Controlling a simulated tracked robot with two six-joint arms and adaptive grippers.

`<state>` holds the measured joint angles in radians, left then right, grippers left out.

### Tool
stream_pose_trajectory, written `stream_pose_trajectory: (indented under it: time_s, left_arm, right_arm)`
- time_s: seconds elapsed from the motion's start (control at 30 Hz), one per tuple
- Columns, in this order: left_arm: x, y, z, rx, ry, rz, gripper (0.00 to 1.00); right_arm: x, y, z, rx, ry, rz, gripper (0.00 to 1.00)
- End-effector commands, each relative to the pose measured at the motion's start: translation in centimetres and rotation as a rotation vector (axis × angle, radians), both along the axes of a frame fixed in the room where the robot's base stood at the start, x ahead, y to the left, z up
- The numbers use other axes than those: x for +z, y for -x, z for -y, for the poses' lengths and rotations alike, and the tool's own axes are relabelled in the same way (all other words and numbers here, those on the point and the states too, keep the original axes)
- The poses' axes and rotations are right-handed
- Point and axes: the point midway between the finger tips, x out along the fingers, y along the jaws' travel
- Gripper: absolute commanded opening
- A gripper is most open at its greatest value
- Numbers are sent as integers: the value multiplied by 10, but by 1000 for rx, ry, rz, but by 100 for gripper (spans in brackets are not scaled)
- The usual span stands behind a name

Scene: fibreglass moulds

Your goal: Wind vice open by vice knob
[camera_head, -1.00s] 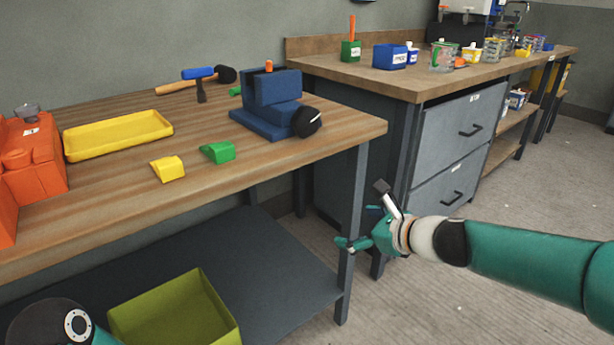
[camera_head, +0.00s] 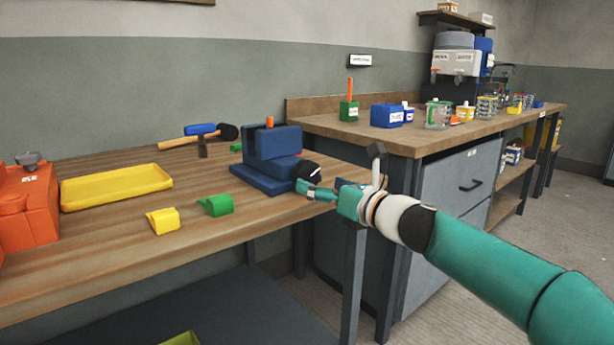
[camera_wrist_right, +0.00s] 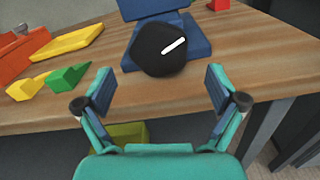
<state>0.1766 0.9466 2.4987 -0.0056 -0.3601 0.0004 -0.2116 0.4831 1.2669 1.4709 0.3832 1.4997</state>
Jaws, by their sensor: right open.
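The blue vice (camera_head: 262,172) stands near the right end of the wooden bench. Its black knob (camera_head: 308,172) faces the bench's front right and carries a white mark, clear in the right wrist view (camera_wrist_right: 160,50). My right gripper (camera_head: 318,188) is beside the knob in the head view. In the right wrist view my right gripper (camera_wrist_right: 158,85) is open and empty, its two fingers spread below and to either side of the knob, with a gap to it. My left gripper is not in view.
On the bench (camera_head: 120,250) are a yellow tray (camera_head: 117,187), a yellow block (camera_head: 163,220), a green block (camera_head: 215,203), a hammer (camera_head: 202,135) and an orange machine (camera_head: 28,205). A grey cabinet (camera_head: 455,185) stands close behind my right arm. The bench front is clear.

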Motion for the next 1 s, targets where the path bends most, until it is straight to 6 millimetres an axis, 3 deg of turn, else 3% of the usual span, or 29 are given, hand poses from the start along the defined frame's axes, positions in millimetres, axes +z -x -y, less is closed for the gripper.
stream_pose_trajectory:
  time_s: [0.1,0.3,0.7,1.0]
  left_arm:
    - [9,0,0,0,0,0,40]
    - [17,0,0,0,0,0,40]
    - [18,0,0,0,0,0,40]
    - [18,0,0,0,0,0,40]
  right_arm:
    - [2,-19,-14,0,1,0,95]
    - [1,-37,-27,-1,0,-2,95]
    - [0,-42,-28,-3,0,0,95]
    - [0,-42,-28,-4,0,-1,45]
